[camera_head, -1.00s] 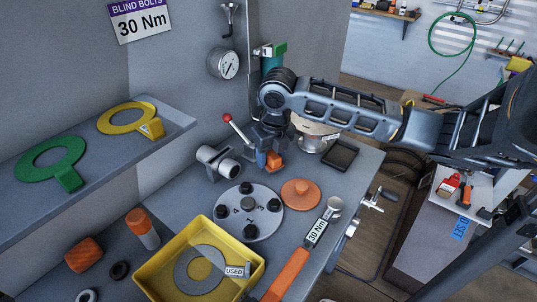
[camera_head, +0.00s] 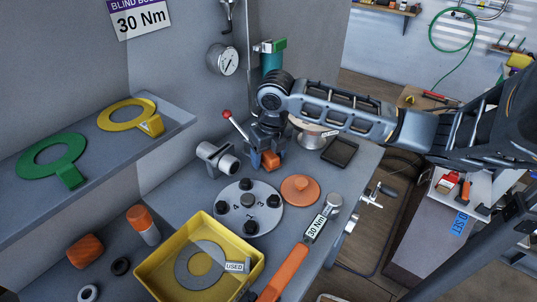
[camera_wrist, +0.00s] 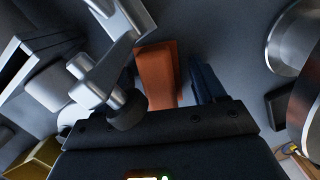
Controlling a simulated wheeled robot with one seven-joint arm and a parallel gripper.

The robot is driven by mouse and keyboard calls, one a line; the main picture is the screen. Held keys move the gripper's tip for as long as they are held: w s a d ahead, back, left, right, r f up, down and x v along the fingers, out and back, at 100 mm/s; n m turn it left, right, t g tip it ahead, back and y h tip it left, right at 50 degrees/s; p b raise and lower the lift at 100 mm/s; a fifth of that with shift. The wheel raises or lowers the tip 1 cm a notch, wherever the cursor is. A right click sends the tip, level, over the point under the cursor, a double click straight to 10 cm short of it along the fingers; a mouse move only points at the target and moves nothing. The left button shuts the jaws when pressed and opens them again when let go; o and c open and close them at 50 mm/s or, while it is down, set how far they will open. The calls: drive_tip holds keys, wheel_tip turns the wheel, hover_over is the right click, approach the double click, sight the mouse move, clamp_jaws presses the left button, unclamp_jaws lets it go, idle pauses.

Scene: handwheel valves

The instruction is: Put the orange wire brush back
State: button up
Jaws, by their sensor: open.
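An orange block-like piece (camera_head: 271,160), which looks like the orange wire brush, is at the bench beside the grey pipe fitting. Its bristles cannot be made out. My gripper (camera_head: 265,145) is open and points down at it from above. In the wrist view the orange piece (camera_wrist: 160,75) lies in front of my gripper, left of the dark blue finger (camera_wrist: 205,82). The other finger is largely hidden behind metal parts. I cannot tell whether either finger touches the piece.
A grey fitting (camera_head: 218,158) and a red-knobbed lever (camera_head: 235,125) stand close left of my gripper. A bolted flange (camera_head: 249,207), orange disc (camera_head: 300,189), yellow tray (camera_head: 148,268) and orange-handled wrench (camera_head: 284,272) lie in front. A black tray (camera_head: 340,152) is to the right.

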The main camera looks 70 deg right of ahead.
sight(272, 155)
wheel_tip(272, 155, up, 12)
drive_tip(key=s+a, duration=0.1)
drive_tip(key=shift+s, duration=0.2)
idle(0.3)
drive_tip(key=shift+r, duration=0.1)
idle(1.2)
